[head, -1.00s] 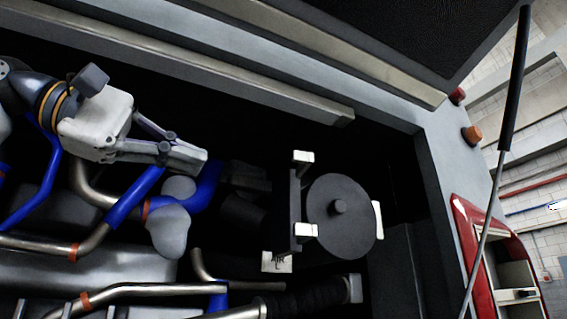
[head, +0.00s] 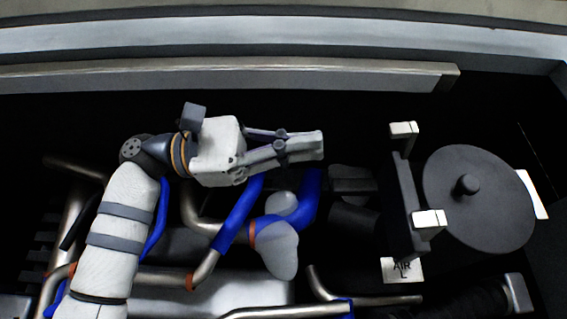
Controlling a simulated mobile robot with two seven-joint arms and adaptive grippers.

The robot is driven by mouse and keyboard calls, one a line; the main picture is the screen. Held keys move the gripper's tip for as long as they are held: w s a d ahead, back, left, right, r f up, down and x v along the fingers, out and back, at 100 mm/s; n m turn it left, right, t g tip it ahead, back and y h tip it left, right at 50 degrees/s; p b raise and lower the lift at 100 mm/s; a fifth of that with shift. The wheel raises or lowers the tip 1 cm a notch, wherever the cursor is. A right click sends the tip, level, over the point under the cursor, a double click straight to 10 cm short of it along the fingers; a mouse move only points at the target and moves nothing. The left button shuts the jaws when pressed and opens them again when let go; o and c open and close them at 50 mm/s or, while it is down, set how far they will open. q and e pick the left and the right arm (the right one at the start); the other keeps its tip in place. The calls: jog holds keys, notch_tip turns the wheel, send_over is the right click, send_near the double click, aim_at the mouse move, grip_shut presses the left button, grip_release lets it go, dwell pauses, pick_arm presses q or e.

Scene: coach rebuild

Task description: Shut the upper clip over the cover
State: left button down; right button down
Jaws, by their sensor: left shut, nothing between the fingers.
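The round dark grey cover (head: 455,225) with a central knob (head: 467,184) is at the right of the head view. A dark upright bracket (head: 405,200) stands at its left edge. The upper clip (head: 403,131) has a pale end and sits at the bracket's top, up and left of the cover. A second pale-ended clip (head: 429,219) is lower, in front of the cover's left edge. I cannot tell how either clip bears on the cover. My left gripper (head: 320,145) is shut and empty, pointing right, left of the upper clip and apart from it. My right gripper is not in view.
A pale piece (head: 533,194) shows at the cover's right edge. An "AIR" label (head: 402,269) is below the bracket. Blue hoses (head: 240,215) and metal pipes lie under my left arm. A long rail (head: 230,75) runs above. Dark space lies between gripper and clip.

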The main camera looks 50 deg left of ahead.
aim_at(391, 137)
pick_arm(q)
jog(key=x, duration=0.8)
